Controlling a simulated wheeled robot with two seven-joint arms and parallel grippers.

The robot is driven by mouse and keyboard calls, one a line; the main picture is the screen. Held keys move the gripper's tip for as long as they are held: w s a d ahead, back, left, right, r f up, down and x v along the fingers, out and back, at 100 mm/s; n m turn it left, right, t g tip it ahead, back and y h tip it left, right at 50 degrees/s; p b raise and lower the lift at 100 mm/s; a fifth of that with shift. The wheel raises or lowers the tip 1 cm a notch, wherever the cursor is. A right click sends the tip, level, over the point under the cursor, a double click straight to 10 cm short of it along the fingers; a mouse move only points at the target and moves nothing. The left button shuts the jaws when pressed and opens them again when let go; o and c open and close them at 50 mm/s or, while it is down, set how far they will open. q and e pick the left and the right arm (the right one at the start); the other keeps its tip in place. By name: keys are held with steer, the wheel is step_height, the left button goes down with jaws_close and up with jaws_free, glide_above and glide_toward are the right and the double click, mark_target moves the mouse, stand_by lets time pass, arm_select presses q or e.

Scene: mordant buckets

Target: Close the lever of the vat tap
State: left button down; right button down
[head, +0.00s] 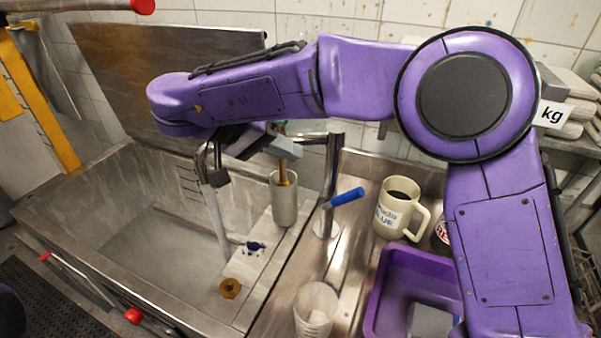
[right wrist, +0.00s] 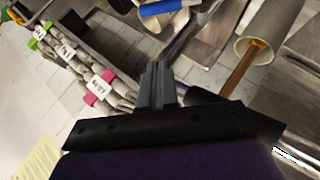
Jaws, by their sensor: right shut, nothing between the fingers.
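The vat tap (head: 329,185) is a steel post on the counter beside the vat, its spout reaching left behind my right arm. Its blue lever (head: 346,197) points right and slightly up in the head view. A pale stream (head: 219,225) falls from the spout into the vat (head: 110,215). My right gripper (head: 290,148) is shut and empty, above and left of the lever in the head view. In the right wrist view the blue lever (right wrist: 160,7) lies beyond the closed fingertips (right wrist: 156,68), apart from them. My left gripper is out of view.
A grey cup (head: 284,205) with a wooden-handled tool stands left of the tap, close under my gripper. A cream mug (head: 396,212) stands right of the lever. A purple tray (head: 385,290) and a clear beaker (head: 315,305) are in front. Labelled bundles (right wrist: 85,75) lie on a shelf.

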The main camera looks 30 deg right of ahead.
glide_above(335, 204)
steer(key=w+a, duration=0.1)
steer(key=w, duration=0.2)
step_height(335, 204, down, 6)
steer(key=s+f, duration=0.1)
steer(key=s+d+f, duration=0.1)
steer(key=s, duration=0.1)
steer(key=shift+f+p, duration=0.25)
steer(key=shift+p, duration=0.15)
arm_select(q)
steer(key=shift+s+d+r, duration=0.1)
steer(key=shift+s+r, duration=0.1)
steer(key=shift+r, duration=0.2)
arm_select(e)
steer(key=shift+a, duration=0.1)
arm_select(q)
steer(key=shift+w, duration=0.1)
arm_select(e)
steer(key=shift+s, duration=0.1)
